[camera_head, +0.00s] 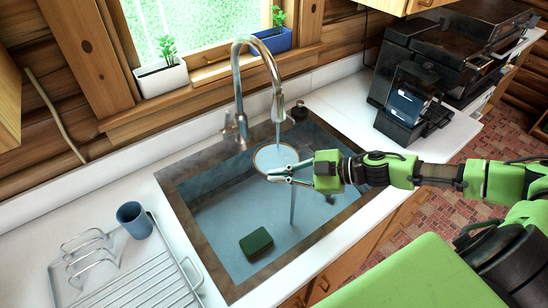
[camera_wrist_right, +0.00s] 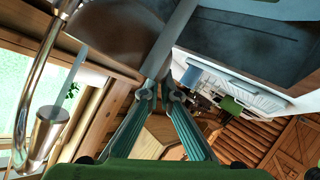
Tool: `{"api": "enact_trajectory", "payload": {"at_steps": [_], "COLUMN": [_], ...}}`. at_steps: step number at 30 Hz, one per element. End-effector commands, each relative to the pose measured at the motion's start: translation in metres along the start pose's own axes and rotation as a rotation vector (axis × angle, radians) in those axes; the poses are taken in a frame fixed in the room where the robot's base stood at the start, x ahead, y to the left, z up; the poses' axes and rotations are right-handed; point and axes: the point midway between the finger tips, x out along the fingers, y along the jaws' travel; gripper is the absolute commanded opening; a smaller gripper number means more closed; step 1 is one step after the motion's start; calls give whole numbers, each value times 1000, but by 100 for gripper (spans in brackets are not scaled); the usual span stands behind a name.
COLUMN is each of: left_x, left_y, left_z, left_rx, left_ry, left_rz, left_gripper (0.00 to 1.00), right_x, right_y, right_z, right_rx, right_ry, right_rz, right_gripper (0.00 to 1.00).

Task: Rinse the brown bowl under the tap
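The brown bowl (camera_head: 268,157) is held over the sink (camera_head: 228,205), under the tap (camera_head: 262,52). It has a thin brown rim and a pale inside. My right gripper (camera_head: 271,173) is shut on the bowl's near edge. In the right wrist view the bowl (camera_wrist_right: 112,32) is a dark brown shape beyond the tips of the right gripper (camera_wrist_right: 155,88). Water (camera_head: 277,128) runs from the spout towards the bowl, and a thin stream (camera_head: 292,208) shows below the gripper. The tap (camera_wrist_right: 45,125) is at the left there. My left gripper is not in view.
A green sponge (camera_head: 257,243) lies in the sink. A wire dish rack (camera_head: 150,285) and a blue cup (camera_head: 134,220) stand on the counter at the left. A black coffee machine (camera_head: 408,103) is at the right. Potted plants line the windowsill behind the tap.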

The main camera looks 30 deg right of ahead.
Motion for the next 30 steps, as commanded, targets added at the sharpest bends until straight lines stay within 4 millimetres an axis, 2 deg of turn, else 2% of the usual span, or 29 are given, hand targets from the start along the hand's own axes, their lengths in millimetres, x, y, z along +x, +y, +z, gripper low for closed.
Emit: {"api": "enact_trajectory", "payload": {"at_steps": [10, 21, 30], "left_x": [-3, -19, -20], "left_y": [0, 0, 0], "left_z": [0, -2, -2], "left_rx": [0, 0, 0], "left_ry": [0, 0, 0], "left_rz": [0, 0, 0], "left_gripper": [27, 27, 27], "right_x": [-9, -18, -19], "right_y": [-17, -35, -39], "right_z": [-8, -16, -16], "right_rx": [-2, -1, -5], "right_ry": [2, 4, 3], "right_rz": [0, -1, 1], "right_gripper": [0, 0, 0]}}
